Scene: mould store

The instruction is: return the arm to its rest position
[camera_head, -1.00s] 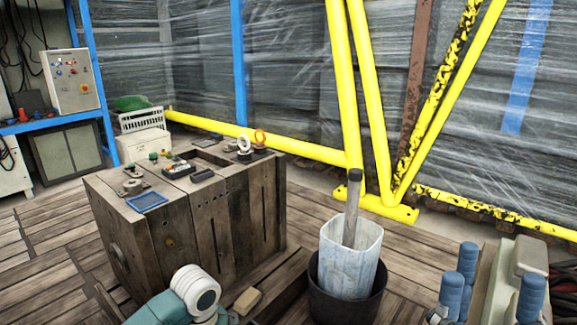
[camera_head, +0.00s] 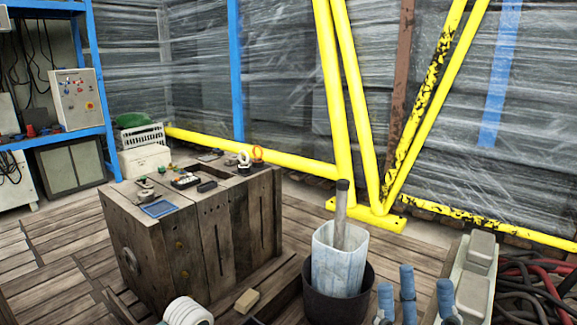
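My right gripper (camera_head: 420,281) stands at the bottom edge, right of centre. Its blue fingers point up and are spread apart, with nothing seen between them. Its lower part is cut off by the frame. It is in front of and to the right of the dark bucket (camera_head: 318,306), with no visible contact. A white rounded part of my other arm (camera_head: 188,312) shows at the bottom left, in front of the wooden block. My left gripper is not visible.
A large wooden block (camera_head: 212,240) carries small tools and rings. A pale bag with a grey bar (camera_head: 341,215) stands in the bucket. A beige object (camera_head: 473,270) and red and black cables (camera_head: 530,285) lie on the right. A yellow frame (camera_head: 355,120) stands behind.

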